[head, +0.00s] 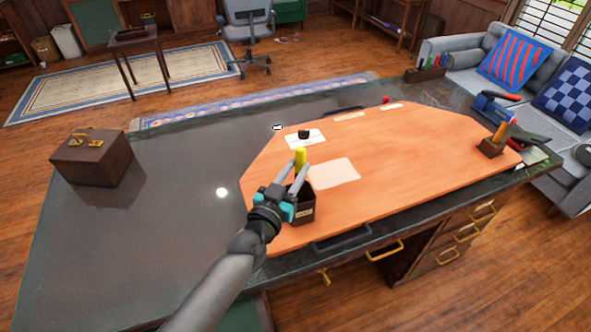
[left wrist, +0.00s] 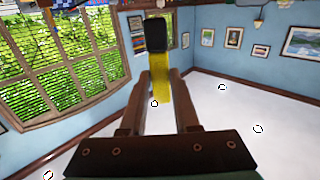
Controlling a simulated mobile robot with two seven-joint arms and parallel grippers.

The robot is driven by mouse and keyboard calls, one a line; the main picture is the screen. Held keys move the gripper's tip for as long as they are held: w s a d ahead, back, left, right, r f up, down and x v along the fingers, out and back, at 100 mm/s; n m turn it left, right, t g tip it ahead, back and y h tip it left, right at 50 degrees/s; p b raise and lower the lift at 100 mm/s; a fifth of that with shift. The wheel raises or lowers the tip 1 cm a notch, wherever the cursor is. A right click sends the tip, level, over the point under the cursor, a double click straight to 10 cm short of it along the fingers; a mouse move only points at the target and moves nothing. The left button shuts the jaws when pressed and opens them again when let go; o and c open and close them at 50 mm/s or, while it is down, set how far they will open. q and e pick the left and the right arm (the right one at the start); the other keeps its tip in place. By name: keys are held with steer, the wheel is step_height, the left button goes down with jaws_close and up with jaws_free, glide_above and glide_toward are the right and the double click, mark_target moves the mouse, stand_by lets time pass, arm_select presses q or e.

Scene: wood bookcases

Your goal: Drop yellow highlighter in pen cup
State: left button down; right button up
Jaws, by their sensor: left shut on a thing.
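The yellow highlighter (head: 300,160) is upright in my left gripper (head: 300,176), above the orange-brown desk mat. In the left wrist view, the highlighter (left wrist: 162,88) sits between the two fingers (left wrist: 160,95), with a dark end pointing away. A dark square cup with a pale label (head: 304,213), which looks like the pen cup, stands on the mat directly below and behind the gripper. My gripper and arm hide part of it, so I cannot tell whether the highlighter is over its opening. My right gripper is not in view.
A small wooden holder with pens (head: 490,147) stands at the mat's right end. Paper (head: 333,173) and a black item (head: 303,134) lie on the mat. A brown box (head: 92,158) sits at the desk's left. The dark desktop between is mostly clear.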

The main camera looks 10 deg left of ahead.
arm_select(q)
step_height(320, 180, down, 9)
steer(key=b, duration=0.7)
steer(key=shift+r, duration=0.1)
steer(key=c, duration=0.6)
jaws_free()
steer(key=shift+o, duration=0.2)
steer(key=s+a, duration=0.3)
steer(key=s, duration=1.2)
steer(key=shift+p, duration=0.4)
